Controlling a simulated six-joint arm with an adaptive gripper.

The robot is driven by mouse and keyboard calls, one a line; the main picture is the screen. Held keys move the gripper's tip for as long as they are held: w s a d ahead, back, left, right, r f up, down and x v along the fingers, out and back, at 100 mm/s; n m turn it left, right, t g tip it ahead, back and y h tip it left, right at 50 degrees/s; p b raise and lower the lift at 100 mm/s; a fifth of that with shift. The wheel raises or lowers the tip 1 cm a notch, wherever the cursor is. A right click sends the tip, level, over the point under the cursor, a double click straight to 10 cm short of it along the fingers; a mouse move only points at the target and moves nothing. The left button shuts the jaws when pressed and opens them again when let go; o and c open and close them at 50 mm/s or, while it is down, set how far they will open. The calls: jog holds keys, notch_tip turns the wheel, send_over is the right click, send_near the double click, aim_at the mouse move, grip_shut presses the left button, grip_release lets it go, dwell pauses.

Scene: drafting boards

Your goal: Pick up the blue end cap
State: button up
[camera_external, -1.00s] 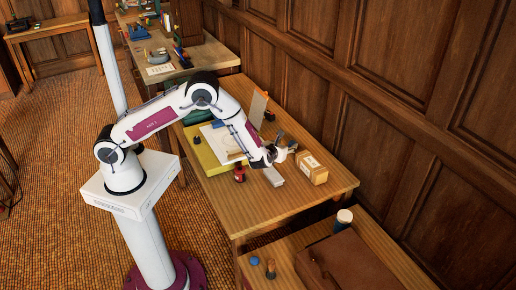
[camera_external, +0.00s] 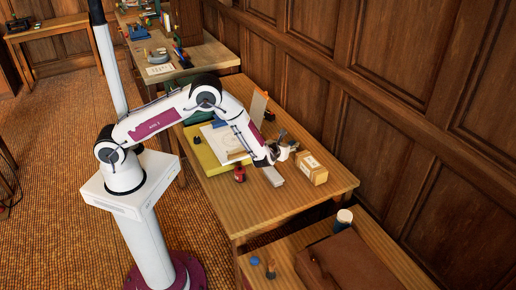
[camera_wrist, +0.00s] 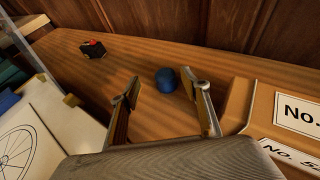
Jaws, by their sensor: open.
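A small round blue piece, which looks like the blue end cap (camera_wrist: 166,80), sits on the wooden desk in the wrist view. The fingers are open and nothing is held. The cap seems to lie beyond the fingertips; I cannot tell the exact gap. In the external view my gripper (camera_external: 286,148) is above the desk beside the labelled box, and I cannot make out the cap there.
A labelled cardboard box (camera_external: 311,168) stands close to my gripper, at the right in the wrist view. A grey block (camera_external: 272,176) and a red-and-dark object (camera_external: 240,173) lie nearby. A black item with red (camera_wrist: 93,48) is farther back. Wood panelling borders the desk.

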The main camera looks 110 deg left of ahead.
aim_at(293, 142)
jog(key=shift+a, duration=0.1)
jog(key=shift+w+a+f, duration=0.25)
jog(key=shift+w+a, duration=0.1)
jog(key=shift+a, duration=0.4)
jog(key=shift+w+a+f, duration=0.25)
jog(key=shift+w+a, duration=0.05)
jog(key=shift+a, duration=0.4)
jog(key=shift+x, duration=0.95)
jog(key=c, duration=1.1)
